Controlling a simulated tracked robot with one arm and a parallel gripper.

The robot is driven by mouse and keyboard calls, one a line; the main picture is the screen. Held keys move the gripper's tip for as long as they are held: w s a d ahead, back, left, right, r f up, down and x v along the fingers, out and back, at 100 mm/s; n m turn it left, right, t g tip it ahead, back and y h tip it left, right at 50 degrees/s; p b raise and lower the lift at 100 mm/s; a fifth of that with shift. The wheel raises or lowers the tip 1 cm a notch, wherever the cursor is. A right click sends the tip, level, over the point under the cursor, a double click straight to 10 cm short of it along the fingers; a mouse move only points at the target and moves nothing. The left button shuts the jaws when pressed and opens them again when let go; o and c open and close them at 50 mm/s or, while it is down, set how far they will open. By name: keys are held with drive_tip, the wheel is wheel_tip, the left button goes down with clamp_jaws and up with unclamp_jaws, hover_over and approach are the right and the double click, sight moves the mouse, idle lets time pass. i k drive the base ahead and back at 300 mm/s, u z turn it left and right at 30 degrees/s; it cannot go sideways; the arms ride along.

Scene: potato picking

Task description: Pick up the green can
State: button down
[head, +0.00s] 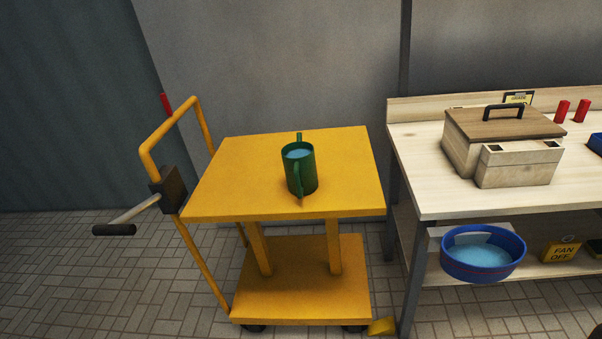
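The green can (308,174) stands upright on the top of a yellow cart (235,190), a little right of the middle of that top. It is a dark green cylinder with an open top, and light blue shows inside it. One green handle is on its near side and another sticks up at its far side. Nothing touches the can except the cart top. My gripper is not in view.
The cart has a push rail (152,152) and a crank (140,210) on its left. A wooden workbench (440,199) stands close on the right, holding a wooden toolbox (465,155). A blue basin (482,268) is on its lower shelf. The cart top around the can is clear.

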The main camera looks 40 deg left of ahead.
sight(300, 166)
drive_tip(key=z, duration=0.05)
drive_tip(key=k, duration=0.6)
drive_tip(key=u, duration=0.55)
drive_tip(key=i, duration=1.9)
drive_tip(key=z, duration=0.55)
